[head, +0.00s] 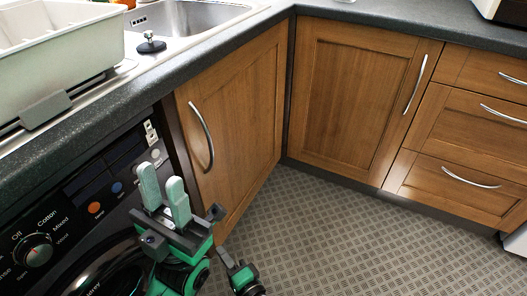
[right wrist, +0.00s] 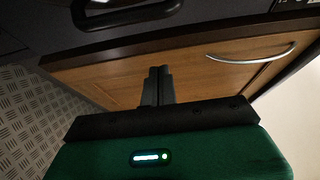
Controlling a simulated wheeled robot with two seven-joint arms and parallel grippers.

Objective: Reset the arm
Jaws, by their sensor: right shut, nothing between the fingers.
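My left gripper (head: 164,187) is in the head view, in front of the washing machine (head: 62,205). Its two pale green fingers point up with a narrow gap between them, and nothing shows in the gap. My right gripper (right wrist: 157,72) is in the right wrist view, with its dark fingers together and nothing held. Beyond its fingertips is a wooden front (right wrist: 115,75) with a curved metal handle (right wrist: 252,58). Another green and black part of mine shows low in the head view, beside the left gripper.
A wooden corner cupboard door (head: 243,125) is closed, right of the washing machine. A second door (head: 350,95) and drawers (head: 460,135) stand closed at the back. A dish rack (head: 60,50) and sink (head: 185,18) are on the worktop. The patterned floor (head: 350,235) is clear.

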